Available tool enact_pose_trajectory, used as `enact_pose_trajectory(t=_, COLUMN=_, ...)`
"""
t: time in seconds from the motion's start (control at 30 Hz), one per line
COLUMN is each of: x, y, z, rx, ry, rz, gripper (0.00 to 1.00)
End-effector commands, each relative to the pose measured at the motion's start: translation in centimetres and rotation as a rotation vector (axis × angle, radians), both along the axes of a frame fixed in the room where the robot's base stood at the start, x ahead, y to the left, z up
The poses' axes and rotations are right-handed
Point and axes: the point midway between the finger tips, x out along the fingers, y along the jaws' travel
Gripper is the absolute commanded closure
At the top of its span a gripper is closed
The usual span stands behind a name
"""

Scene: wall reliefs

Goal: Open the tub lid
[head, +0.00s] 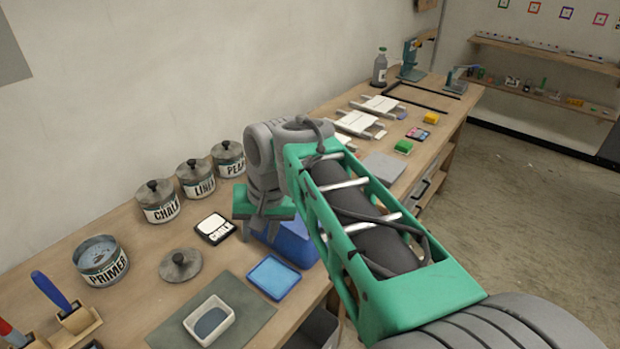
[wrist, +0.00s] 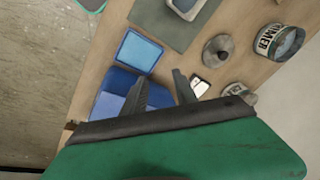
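A blue tub (head: 292,246) stands at the front edge of the bench, partly hidden by my arm in the head view. It also shows in the wrist view (wrist: 112,104), partly behind a finger. A lighter blue square panel with a darker rim (head: 274,277) lies beside it and also shows in the wrist view (wrist: 138,51). I cannot tell whether this panel is the tub's lid or a separate tray. My gripper (wrist: 160,84) is open and empty, its two dark fingers apart above the tub's side. I cannot tell how near the tub they are.
A small black-and-white scale (head: 215,228) lies left of my gripper. The PRIMER can (head: 101,262) stands open, with a loose round lid (head: 181,264) near it. Several lidded cans line the wall. A white dish (head: 209,321) sits on a grey mat (head: 251,306).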

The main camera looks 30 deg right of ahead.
Motion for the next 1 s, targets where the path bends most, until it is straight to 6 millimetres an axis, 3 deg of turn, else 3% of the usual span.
enact_pose_trajectory(t=0.03, x=2.2, y=-2.9, z=2.1, rx=0.05, ry=0.025, rz=-0.138, gripper=0.66)
enact_pose_trajectory(t=0.13, x=4.6, y=-9.1, z=5.2, rx=0.123, ry=0.073, rz=-0.399, gripper=0.66)
enact_pose_trajectory(t=0.23, x=4.9, y=-15.3, z=6.9, rx=0.152, ry=0.112, rz=-0.607, gripper=0.66)
enact_pose_trajectory(t=0.33, x=4.3, y=-19.4, z=7.5, rx=0.156, ry=0.133, rz=-0.739, gripper=0.66)
enact_pose_trajectory(t=0.47, x=4.1, y=-20.8, z=6.7, rx=0.156, ry=0.139, rz=-0.791, gripper=0.66)
enact_pose_trajectory(t=0.8, x=5.2, y=-20.4, z=0.6, rx=0.156, ry=0.136, rz=-0.792, gripper=0.66)
enact_pose_trajectory(t=1.0, x=5.4, y=-20.4, z=0.1, rx=0.157, ry=0.134, rz=-0.792, gripper=0.66)
